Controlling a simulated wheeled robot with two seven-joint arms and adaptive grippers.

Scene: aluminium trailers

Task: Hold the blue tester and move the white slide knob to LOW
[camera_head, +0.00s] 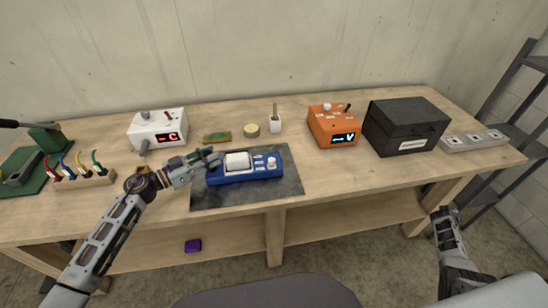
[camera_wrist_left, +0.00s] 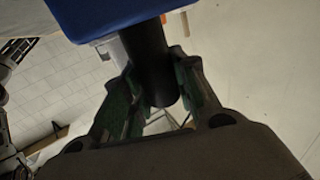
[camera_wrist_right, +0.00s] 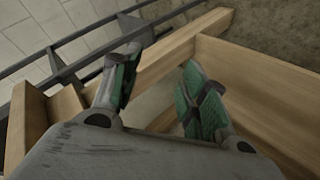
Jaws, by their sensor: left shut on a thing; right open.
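The blue tester (camera_head: 262,174) lies on a dark mat (camera_head: 238,198) at the front middle of the bench. Its top has a white panel and small white controls (camera_head: 270,164) at its right end. I cannot tell which is the slide knob or where it is set. My left gripper (camera_head: 209,158) is at the tester's left end. In the left wrist view my left gripper (camera_wrist_left: 157,92) is shut on a black cylindrical part (camera_wrist_left: 150,65) beside the tester's blue body (camera_wrist_left: 105,12). My right gripper (camera_head: 441,213) is open and empty, low beyond the bench's front right; its fingers show in the right wrist view (camera_wrist_right: 155,82).
An orange meter (camera_head: 334,128) and a black case (camera_head: 407,125) stand at the right, with a grey socket strip (camera_head: 474,140). A white meter (camera_head: 157,128), a small white cup (camera_head: 274,124) and a rack of coloured leads (camera_head: 84,180) stand behind and left. Bare wood lies right of the mat.

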